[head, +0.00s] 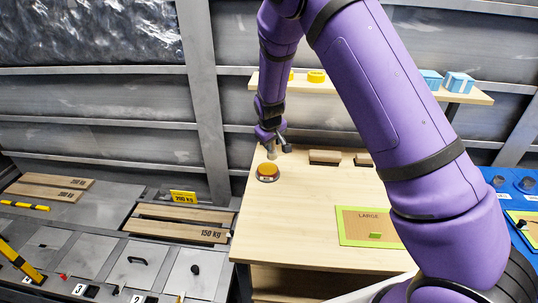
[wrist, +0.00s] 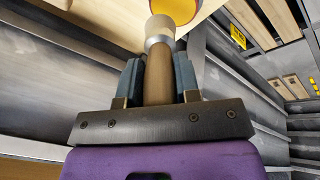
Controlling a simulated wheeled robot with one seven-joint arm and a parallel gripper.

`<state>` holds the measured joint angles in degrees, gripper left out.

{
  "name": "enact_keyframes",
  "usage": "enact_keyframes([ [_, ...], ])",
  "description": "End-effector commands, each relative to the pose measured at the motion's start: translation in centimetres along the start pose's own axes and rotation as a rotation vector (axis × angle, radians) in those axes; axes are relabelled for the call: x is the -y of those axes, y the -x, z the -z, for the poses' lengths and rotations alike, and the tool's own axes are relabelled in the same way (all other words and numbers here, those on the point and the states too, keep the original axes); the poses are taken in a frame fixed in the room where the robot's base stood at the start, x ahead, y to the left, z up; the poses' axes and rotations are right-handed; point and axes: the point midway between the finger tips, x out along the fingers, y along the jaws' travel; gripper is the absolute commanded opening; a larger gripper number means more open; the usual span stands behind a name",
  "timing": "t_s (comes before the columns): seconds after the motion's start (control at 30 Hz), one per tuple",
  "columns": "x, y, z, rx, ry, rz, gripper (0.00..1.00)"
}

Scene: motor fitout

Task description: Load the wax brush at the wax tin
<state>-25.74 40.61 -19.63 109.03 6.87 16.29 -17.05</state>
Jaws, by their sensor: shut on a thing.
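My gripper (wrist: 158,82) is shut on the wooden handle of the wax brush (wrist: 158,70). The brush has a metal collar and a pale bristle head, which points away from the jaws. In the head view the gripper (head: 275,140) is over the back left of the wooden table, and the brush (head: 271,155) hangs down from it. The round wax tin (head: 267,172), with an orange-yellow top, stands on the table just below the brush head. The tin also shows in the wrist view (wrist: 177,8), partly behind the bristles. I cannot tell whether bristles and wax touch.
Wooden blocks (head: 324,157) lie to the right at the table's back. A green-edged board marked LARGE (head: 366,227) lies at the front right. A shelf (head: 400,91) with yellow and blue items is above. My arm hides part of the table. The table's (head: 290,215) front left is clear.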

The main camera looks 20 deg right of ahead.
Motion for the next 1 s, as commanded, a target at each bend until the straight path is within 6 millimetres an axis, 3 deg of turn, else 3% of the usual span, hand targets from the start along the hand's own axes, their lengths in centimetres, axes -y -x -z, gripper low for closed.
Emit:
enact_keyframes([
  [0.27, -0.9, -0.3, 0.7, -0.013, -0.01, -0.018, 0.07],
  [0.73, 0.0, -4.2, -0.3, -0.012, -0.011, -0.017, 0.07],
  [1.0, 0.4, -5.5, -0.6, -0.013, -0.01, -0.017, 0.07],
])
